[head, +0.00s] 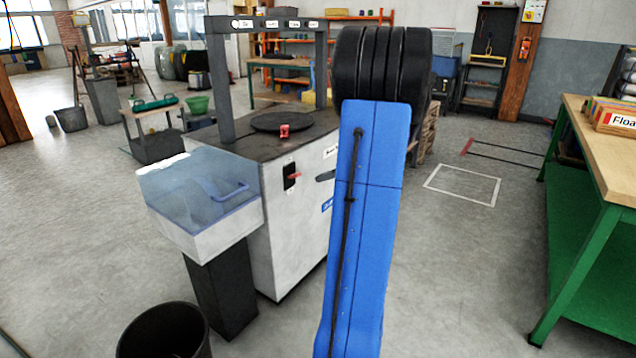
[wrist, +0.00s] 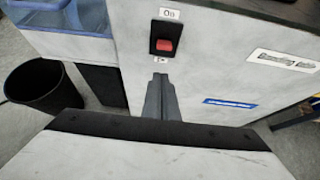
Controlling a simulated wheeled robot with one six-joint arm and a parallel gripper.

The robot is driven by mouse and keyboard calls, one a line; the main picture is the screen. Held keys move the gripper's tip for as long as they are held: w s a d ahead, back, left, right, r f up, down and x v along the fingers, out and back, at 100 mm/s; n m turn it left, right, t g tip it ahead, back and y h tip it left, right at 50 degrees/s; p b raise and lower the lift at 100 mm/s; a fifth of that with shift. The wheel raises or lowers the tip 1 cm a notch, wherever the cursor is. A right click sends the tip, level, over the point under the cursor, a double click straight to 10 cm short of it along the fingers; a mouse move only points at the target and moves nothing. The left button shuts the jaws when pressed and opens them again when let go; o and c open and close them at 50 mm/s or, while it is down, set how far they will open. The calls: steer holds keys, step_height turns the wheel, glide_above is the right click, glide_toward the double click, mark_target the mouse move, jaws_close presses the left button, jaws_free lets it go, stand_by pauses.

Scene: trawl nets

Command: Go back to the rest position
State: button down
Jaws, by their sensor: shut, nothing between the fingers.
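My gripper (wrist: 160,98) shows in the wrist view with its grey fingers together and nothing between them. It points at the pale front of a machine (wrist: 210,75), just below a black switch with a red rocker (wrist: 165,45). I cannot tell the exact gap to the panel. In the head view my blue arm (head: 372,200) rises through the middle and hides part of the same machine (head: 300,225). A small dark grey piece at the arm's left edge may be my gripper's tip; the rest of the gripper is hidden there.
A clear-lidded box (head: 200,195) stands left of the machine, with a black bin (head: 165,335) in front; the bin also shows in the wrist view (wrist: 42,88). A green-legged workbench (head: 610,160) stands at the right. The floor between arm and bench is open.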

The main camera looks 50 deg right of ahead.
steer(key=shift+s+r, duration=0.2)
steer(key=shift+s, duration=0.05)
stand_by(0.5)
steer(key=s+a+r+n+g+y, duration=0.1)
steer(key=a+r+n+g+y, duration=0.15)
steer(key=a+n, duration=1)
steer(key=s+a+r+n+g+y, duration=0.1)
steer(key=a+n+g, duration=0.25)
steer(key=a, duration=1.85)
steer(key=s+a+f+n+h, duration=0.1)
steer(key=s+a+n+h, duration=0.1)
steer(key=s+a+n, duration=0.4)
steer(key=s+a+n+h, duration=0.2)
steer(key=s+a+n, duration=0.5)
steer(key=s+n, duration=0.6)
steer(key=shift+a+f+g, duration=0.3)
steer(key=shift+f+g, duration=0.1)
